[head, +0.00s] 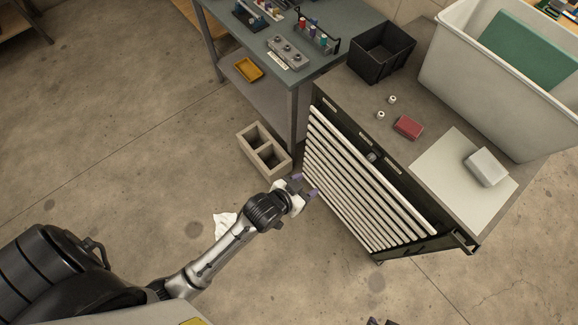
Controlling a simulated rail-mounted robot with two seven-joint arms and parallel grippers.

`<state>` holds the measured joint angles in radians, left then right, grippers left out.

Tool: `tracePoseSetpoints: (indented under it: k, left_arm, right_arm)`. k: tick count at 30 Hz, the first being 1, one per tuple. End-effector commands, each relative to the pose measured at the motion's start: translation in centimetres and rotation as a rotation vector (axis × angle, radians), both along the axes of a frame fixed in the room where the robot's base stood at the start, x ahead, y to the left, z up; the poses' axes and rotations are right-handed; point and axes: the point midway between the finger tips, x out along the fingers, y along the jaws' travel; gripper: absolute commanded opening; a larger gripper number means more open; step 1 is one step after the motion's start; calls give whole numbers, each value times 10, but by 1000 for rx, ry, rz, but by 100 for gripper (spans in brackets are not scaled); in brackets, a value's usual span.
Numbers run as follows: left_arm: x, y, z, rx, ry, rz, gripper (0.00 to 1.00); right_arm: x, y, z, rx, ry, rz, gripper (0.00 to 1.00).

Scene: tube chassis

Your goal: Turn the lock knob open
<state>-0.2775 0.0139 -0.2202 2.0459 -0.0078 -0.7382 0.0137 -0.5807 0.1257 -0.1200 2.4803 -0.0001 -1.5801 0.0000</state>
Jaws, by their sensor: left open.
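The lock knob (373,157) is a small grey knob on the dark top front strip of a drawer cabinet (345,115). It sits between two pale label plates, and its exact turn angle is too small to tell. My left gripper (305,185) is open and empty, with purple fingertips. It appears beside the left part of the cabinet's drawer fronts, below and left of the knob and apart from it. Small dark and purple tips at the bottom edge look like my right gripper (378,321); most of it is out of frame.
The cabinet has several white drawer edges (350,185). On its top are a black bin (382,52), a red block (408,127), two small white pieces, a white box (486,167) and a large white tub (480,90).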

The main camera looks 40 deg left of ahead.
Motion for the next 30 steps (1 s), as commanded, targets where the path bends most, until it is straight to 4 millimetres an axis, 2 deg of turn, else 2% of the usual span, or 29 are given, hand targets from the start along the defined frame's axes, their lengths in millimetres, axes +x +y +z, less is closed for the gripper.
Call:
tracePoseSetpoints:
  k: [1, 3, 12, 27, 30]
  left_arm:
    - [-6, 3, 13, 8, 24, 2, 55]
    - [-14, 7, 19, 17, 55, 3, 55]
    - [-35, 19, 36, 45, 141, 8, 55]
    - [-42, 22, 39, 53, 168, 10, 55]
    - [-42, 22, 39, 53, 167, 10, 47]
  right_arm:
    - [0, 0, 15, 1, 0, -1, 43]
    - [0, 0, 22, 2, 0, -2, 43]
    - [0, 2, 43, 8, 0, -5, 43]
    - [0, 2, 47, 8, 0, -6, 43]
    - [0, 2, 47, 7, 0, -4, 43]
